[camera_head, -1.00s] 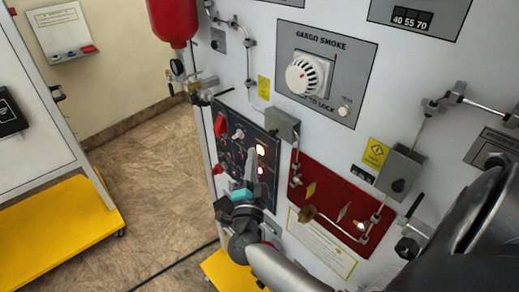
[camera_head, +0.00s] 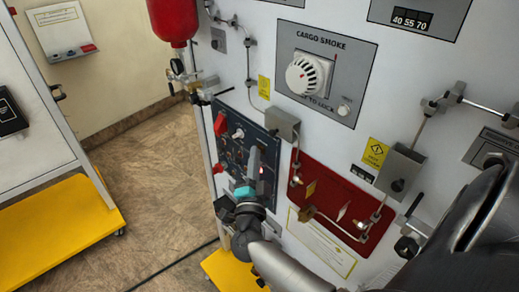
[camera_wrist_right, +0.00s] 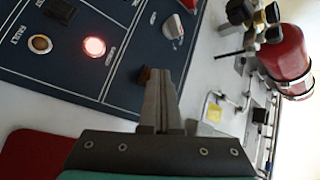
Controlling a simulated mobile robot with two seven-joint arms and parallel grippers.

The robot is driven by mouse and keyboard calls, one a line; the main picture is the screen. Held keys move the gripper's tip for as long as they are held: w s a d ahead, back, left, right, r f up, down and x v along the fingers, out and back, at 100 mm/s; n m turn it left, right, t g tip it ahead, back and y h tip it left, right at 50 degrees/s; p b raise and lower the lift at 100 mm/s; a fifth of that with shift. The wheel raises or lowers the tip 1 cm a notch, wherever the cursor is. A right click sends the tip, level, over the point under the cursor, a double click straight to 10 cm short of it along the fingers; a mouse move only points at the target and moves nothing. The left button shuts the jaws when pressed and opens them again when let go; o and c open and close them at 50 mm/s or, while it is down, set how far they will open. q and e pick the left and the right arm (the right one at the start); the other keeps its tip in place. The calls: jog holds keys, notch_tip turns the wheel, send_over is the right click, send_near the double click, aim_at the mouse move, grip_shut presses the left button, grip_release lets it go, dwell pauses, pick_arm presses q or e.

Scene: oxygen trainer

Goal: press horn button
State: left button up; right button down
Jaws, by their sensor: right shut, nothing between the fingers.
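The dark blue control panel (camera_head: 228,150) is on the white trainer wall, with a red switch guard (camera_head: 220,124) and a knob (camera_head: 238,134). My right gripper (camera_head: 255,156) is shut and empty, its fingers upright in front of the panel's right part. In the right wrist view the closed fingers (camera_wrist_right: 158,92) are over the panel's edge. A small brown piece (camera_wrist_right: 144,75) shows beside the fingertips, partly hidden; I cannot tell whether they touch it. A lit red light (camera_wrist_right: 94,47) and an amber round light (camera_wrist_right: 40,43) marked FAULT are nearby. I cannot read a horn label. My left gripper is not in view.
A grey box (camera_head: 283,123) with thin piping stands out right of the panel. A red plate (camera_head: 325,190) with fittings is further right. A red cylinder (camera_head: 173,20) hangs above left.

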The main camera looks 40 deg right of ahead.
dwell(0.4)
jog(key=shift+s+a, duration=0.1)
jog(key=shift+a, duration=0.6)
jog(key=shift+a, duration=0.1)
jog(key=shift+s+a, duration=0.2)
jog(key=shift+a, duration=2.2)
